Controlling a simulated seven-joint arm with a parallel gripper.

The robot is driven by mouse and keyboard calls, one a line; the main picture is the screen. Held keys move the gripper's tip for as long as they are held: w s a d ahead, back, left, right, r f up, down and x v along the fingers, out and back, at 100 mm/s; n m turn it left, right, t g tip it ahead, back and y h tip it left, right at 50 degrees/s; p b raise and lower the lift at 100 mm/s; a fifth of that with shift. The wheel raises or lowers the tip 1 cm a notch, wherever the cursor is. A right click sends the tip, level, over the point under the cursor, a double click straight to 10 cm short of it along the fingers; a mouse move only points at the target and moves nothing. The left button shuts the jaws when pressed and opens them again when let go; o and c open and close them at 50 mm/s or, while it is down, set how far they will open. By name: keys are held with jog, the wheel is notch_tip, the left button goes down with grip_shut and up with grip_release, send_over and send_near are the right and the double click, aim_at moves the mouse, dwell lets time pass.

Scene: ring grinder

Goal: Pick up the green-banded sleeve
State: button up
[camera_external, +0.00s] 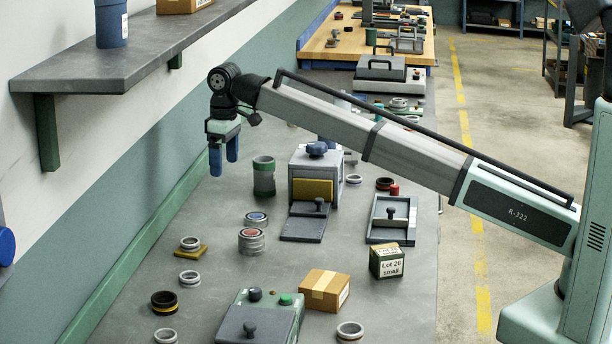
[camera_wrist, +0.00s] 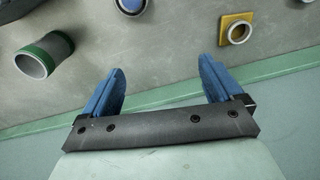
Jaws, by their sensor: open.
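The green-banded sleeve (camera_external: 264,178) is a grey-green upright tube with dark green bands, standing on the grey bench behind the middle of the ring parts. In the wrist view the sleeve (camera_wrist: 46,57) lies to the left of the fingers, its open end and green rim showing. My gripper (camera_external: 223,168) has two blue fingers hanging apart, up and to the left of the sleeve in the outside view. In the wrist view my gripper (camera_wrist: 161,66) is open with nothing between its fingers, and it does not touch the sleeve.
A grey box with a yellow panel (camera_external: 313,190) stands right of the sleeve. Stacked rings (camera_external: 251,241) and a ring on a yellow plate (camera_external: 190,249) lie nearer. A green-white carton (camera_external: 388,262) and a brown carton (camera_external: 324,290) stand at the right. A wall shelf (camera_external: 130,60) overhangs the left.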

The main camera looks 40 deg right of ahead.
aim_at(264, 160)
jog(key=w+d+m, duration=0.1)
jog(key=d, duration=0.7)
jog(key=w+d+m+t, duration=0.1)
jog(key=d, duration=0.7)
jog(key=w+d+r+m+t, duration=0.1)
jog(key=w+d, duration=0.1)
jog(key=d, duration=0.5)
jog(key=shift+d+r+y, duration=0.1)
jog(key=shift+d+y, duration=0.3)
jog(key=shift+s+a+r+t, duration=0.1)
jog(key=shift+s+a+t, duration=0.05)
jog(key=shift+s+t, duration=0.2)
jog(key=shift+w+a+t+y, duration=0.2)
jog(key=shift+t+y, duration=0.1)
jog(key=shift+t, duration=0.05)
jog(key=shift+t+y, duration=0.4)
jog(key=shift+t, duration=0.5)
jog(key=x, duration=0.4)
jog(key=w+r+x, duration=0.1)
jog(key=x, duration=0.4)
jog(key=w+x, duration=0.1)
jog(key=x, duration=0.4)
jog(key=shift+w+a+r, duration=0.25)
jog(key=shift+w+a, duration=0.05)
jog(key=shift+a, duration=0.1)
jog(key=shift+c, duration=0.2)
